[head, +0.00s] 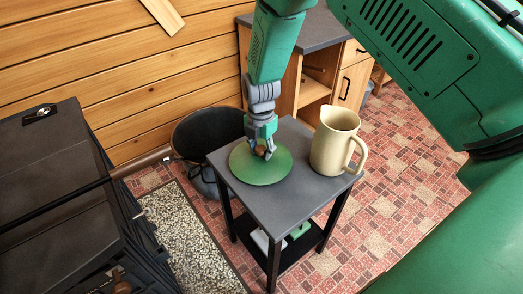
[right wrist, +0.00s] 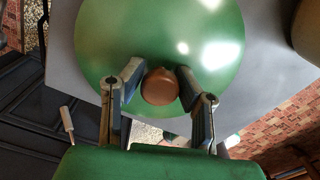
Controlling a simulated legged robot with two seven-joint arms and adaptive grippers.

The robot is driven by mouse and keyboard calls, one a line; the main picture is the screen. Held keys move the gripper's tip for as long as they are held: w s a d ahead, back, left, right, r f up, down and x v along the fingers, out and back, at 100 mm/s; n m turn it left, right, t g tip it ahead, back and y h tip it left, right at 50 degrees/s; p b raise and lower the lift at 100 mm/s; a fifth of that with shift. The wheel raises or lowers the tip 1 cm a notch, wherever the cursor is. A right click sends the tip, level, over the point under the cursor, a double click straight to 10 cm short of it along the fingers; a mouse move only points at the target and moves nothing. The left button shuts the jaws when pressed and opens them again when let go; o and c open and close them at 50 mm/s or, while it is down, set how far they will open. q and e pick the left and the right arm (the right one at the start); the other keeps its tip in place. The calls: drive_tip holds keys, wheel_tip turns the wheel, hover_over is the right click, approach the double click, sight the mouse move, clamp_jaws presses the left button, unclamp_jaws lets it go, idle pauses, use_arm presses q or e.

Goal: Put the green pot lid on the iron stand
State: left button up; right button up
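The green pot lid (head: 245,172) is a round disc with a brown knob. It is over the grey top of a small black-legged table (head: 285,205); I cannot tell whether it rests there or is just above it. My right gripper (head: 263,151) comes down from above onto the knob. In the right wrist view, my right gripper's fingertips (right wrist: 159,72) press on both sides of the brown knob (right wrist: 160,87), with the lid (right wrist: 120,30) beyond. No iron stand can be clearly made out. My left gripper is out of view.
A beige pitcher (head: 330,150) stands close to the lid's right. A black stove-like unit (head: 45,190) fills the left. Small items sit on the table's lower shelf.

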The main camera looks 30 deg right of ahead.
sight(261, 147)
drive_tip(key=shift+o, duration=0.5)
drive_tip(key=shift+a+r, duration=0.15)
drive_tip(key=shift+a, duration=0.45)
drive_tip(key=shift+d+r, duration=0.25)
drive_tip(key=shift+d, duration=0.1)
drive_tip(key=r, duration=0.1)
drive_tip(key=r+p, duration=0.1)
drive_tip(key=r, duration=0.2)
drive_tip(key=shift+w+d+r+p, duration=0.1)
drive_tip(key=shift+d+r+p, duration=0.1)
drive_tip(key=shift+d+p, duration=0.2)
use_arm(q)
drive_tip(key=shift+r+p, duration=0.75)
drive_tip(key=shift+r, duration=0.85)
use_arm(e)
wheel_tip(261, 147, up, 7)
drive_tip(key=shift+a, duration=0.15)
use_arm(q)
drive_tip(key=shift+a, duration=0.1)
use_arm(e)
drive_tip(key=shift+a, duration=0.1)
